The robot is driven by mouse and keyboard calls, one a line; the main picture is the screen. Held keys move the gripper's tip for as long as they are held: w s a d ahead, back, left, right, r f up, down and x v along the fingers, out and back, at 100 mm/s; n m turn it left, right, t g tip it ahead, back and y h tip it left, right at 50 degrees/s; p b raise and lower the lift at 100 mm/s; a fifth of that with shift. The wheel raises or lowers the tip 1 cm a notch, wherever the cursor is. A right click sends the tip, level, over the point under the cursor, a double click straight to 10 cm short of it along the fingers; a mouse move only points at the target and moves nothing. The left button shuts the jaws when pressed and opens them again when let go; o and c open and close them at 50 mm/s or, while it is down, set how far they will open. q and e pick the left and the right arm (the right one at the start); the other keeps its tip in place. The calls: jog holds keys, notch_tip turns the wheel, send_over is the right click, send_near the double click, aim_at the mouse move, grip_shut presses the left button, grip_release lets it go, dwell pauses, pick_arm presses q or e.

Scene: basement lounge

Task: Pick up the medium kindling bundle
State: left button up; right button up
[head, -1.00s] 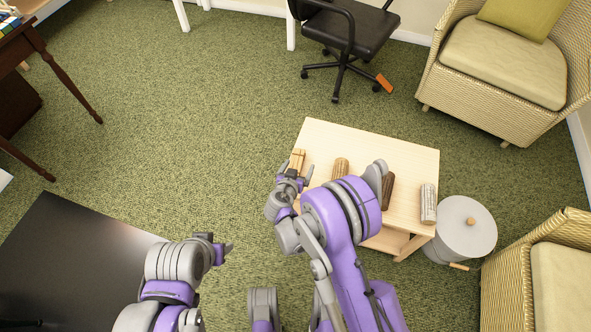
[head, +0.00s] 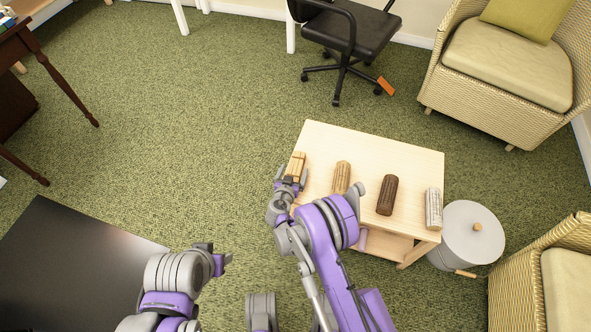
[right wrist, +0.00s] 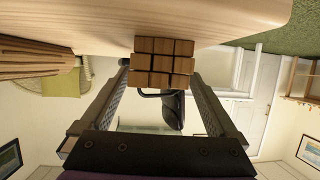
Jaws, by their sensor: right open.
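A bundle of square-cut pale wood sticks with a dark band (head: 297,163) lies at the left end of the light wooden table (head: 340,134). My right gripper (head: 291,179) is open at its near end, with the fingers on either side. In the right wrist view, the bundle's stick ends (right wrist: 163,62) show between the open fingertips (right wrist: 159,72); I cannot tell whether either finger touches it. A tan bundle (head: 341,176) lies to its right. I cannot tell from size which is the medium one. My left gripper (head: 222,260) is at lower left, away from the table; its jaw state is unclear.
A dark brown log-like roll (head: 387,194) and a pale grey roll (head: 433,208) lie farther right on the table. A grey lidded bin (head: 472,240) stands beside it. Wicker chairs (head: 500,85) are at right, and a black office chair (head: 352,40) behind.

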aim_at(294, 172)
jog(key=x, duration=0.3)
jog(key=shift+d, duration=0.15)
jog(key=shift+s, duration=0.1)
grip_shut()
